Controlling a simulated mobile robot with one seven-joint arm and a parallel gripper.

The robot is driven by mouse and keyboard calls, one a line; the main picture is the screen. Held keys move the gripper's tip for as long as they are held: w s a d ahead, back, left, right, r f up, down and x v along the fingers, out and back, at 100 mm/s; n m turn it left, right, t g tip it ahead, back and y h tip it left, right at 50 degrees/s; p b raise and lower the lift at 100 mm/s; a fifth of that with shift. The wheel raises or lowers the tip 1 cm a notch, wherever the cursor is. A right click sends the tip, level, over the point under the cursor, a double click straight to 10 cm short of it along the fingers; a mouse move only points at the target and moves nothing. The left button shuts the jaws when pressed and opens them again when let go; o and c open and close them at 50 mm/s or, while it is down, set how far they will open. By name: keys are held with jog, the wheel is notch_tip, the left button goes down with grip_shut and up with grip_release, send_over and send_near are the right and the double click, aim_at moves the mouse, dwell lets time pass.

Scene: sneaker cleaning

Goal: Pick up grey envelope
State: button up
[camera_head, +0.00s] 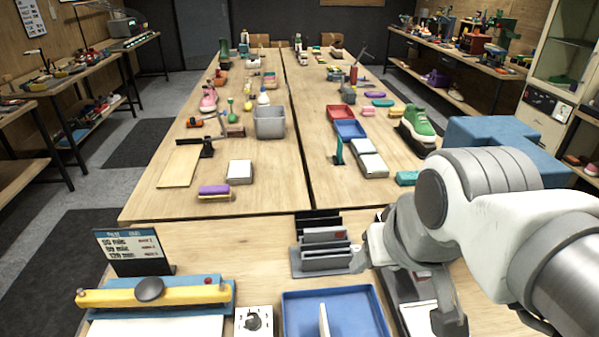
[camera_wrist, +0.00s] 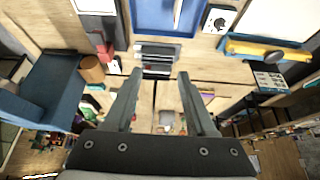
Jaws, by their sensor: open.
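A dark slotted rack (camera_head: 297,268) stands on the near table, left of my arm. Upright grey flat pieces stand in it; one grey envelope-like piece (camera_head: 322,235) has a small red mark, and another grey piece (camera_head: 325,253) stands in front of it. I cannot tell for sure which is the grey envelope. In the wrist view the rack with its grey pieces (camera_wrist: 157,60) lies just beyond the fingertips. My gripper (camera_wrist: 157,76) is open, with nothing between its fingers. In the head view my arm partly hides the area right of the rack.
A blue tray (camera_head: 290,317) is in front of the rack, with a control box (camera_head: 252,322) left of it. A yellow-and-blue device (camera_head: 155,294) and sign (camera_head: 133,247) stand further left. The long table behind holds a grey bin (camera_head: 270,122) and green shoe (camera_head: 420,122).

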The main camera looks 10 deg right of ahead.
jog(key=w+m+g+y+b, duration=0.2)
jog(key=w+m+g, duration=0.25)
jog(key=w, duration=0.65)
jog(key=m+g+y+b, duration=0.2)
jog(key=m+y+b, duration=0.1)
jog(key=m+y, duration=0.5)
send_near(327, 229)
jog(key=s+a+r+m, duration=0.1)
jog(key=s+a+r, duration=0.2)
jog(key=s+r, duration=0.3)
jog(key=w+d+f+m+y+b, duration=0.1)
jog(key=w+d+f+m+y, duration=0.25)
jog(key=w+d+f, duration=0.35)
jog(key=shift+m+t, duration=0.4)
jog(key=shift+t, duration=0.05)
jog(key=x, duration=0.4)
jog(key=s+x, duration=0.1)
jog(key=x, duration=0.8)
jog(key=shift+s+f, duration=0.3)
grip_shut()
